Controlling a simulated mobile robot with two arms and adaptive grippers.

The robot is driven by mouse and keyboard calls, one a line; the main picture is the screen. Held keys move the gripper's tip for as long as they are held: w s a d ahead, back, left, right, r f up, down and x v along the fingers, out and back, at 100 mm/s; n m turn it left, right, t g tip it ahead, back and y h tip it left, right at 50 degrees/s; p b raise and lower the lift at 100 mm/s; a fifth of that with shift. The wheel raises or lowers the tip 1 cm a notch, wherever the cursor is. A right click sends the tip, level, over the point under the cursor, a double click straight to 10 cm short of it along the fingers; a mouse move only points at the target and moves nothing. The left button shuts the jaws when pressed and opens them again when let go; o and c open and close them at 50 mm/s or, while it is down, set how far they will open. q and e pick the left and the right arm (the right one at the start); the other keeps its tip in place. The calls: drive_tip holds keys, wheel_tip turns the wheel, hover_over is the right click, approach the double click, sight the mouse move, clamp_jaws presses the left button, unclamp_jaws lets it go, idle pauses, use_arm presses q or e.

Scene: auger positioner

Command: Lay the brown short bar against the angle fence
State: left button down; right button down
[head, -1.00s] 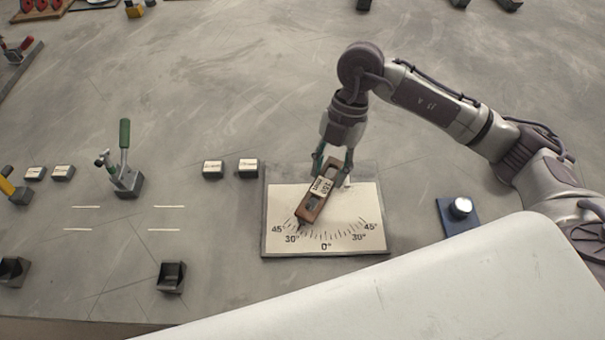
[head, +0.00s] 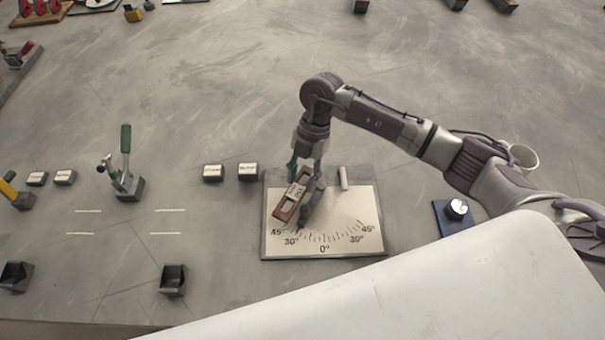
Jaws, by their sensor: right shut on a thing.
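The brown short bar (head: 285,212), with a pale printed label, is tilted over the left part of the angle board (head: 350,225). My right gripper (head: 298,183) is shut on the bar from above. A dark grey piece (head: 313,196), perhaps the angle fence, shows close along the bar's right side; I cannot tell whether they touch. The bar's slant roughly follows the board's left-hand angle marks. Its contact with the board cannot be told. My left gripper is not in view.
A small pale peg (head: 343,178) stands at the board's back edge. Two labelled blocks (head: 213,173) sit left of the board. A green-handled clamp (head: 126,175) stands farther left. A blue pad with a round metal knob (head: 457,209) is to the right. Open table lies behind.

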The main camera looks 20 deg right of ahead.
drive_tip(key=shift+f+b, duration=0.3)
drive_tip(key=shift+f, duration=0.2)
drive_tip(key=c, duration=0.7)
unclamp_jaws()
drive_tip(key=shift+f, duration=0.1)
drive_tip(key=shift+o, duration=0.2)
drive_tip(key=shift+r, duration=0.45)
drive_tip(key=b+v, duration=0.1)
drive_tip(key=v, duration=1.1)
drive_tip(key=shift+r, duration=0.25)
drive_tip(key=shift+s+a, duration=0.1)
